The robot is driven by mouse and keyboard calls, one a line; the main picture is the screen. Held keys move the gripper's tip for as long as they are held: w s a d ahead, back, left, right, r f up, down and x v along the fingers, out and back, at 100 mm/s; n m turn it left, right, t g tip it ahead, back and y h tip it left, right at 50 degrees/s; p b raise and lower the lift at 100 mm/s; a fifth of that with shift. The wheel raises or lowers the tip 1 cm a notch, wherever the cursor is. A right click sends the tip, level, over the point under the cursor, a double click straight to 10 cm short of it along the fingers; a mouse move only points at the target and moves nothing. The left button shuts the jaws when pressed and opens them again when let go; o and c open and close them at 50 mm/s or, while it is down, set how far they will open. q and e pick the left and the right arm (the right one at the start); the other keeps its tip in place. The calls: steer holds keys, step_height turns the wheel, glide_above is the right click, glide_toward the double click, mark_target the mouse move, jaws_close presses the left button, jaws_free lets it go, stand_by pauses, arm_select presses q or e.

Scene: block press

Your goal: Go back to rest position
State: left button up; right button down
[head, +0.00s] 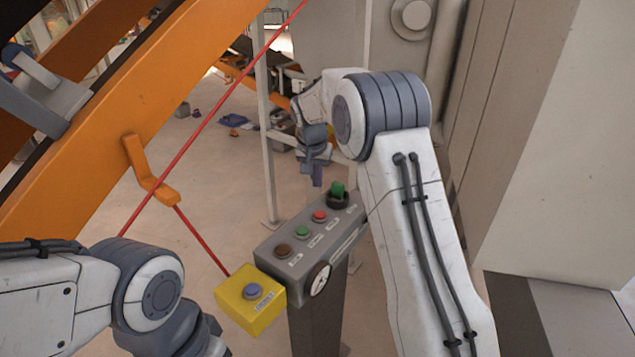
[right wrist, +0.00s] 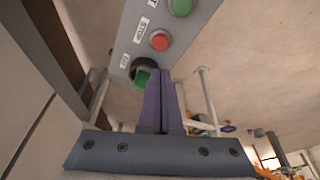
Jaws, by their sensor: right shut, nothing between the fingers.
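My right gripper (head: 317,176) is at the far side of a grey control panel (head: 345,232), beyond its green knob (head: 338,188). In the right wrist view its two purple fingers (right wrist: 164,74) are together with nothing between them. There the green knob (right wrist: 141,78) sits in a dark ring just left of the fingertips; I cannot tell whether they touch. The panel also carries a red button (head: 320,216), a green button (head: 302,231) and a brown button (head: 284,249). My left arm shows at the lower left of the head view, but its gripper is out of the picture.
A yellow box (head: 240,312) with a blue-grey button adjoins the panel's near end. A gauge (head: 319,279) is on its side. An orange beam (head: 150,100) and red cable (head: 205,120) cross at left. A beige cabinet (head: 560,140) stands at right. Open floor lies behind.

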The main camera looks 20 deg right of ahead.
stand_by(0.3)
steer(key=s+a+r+n+g+y+b, duration=0.15)
steer(key=s+a+n, duration=0.55)
steer(key=s+a, duration=0.95)
steer(key=s+a+f+n+b, duration=0.1)
steer(key=s+f+n, duration=0.1)
steer(key=s, duration=1.1)
steer(key=s+a+f+n+g+y+b, duration=0.1)
steer(key=s+n, duration=0.4)
steer(key=s, duration=0.8)
steer(key=shift+f, duration=0.6)
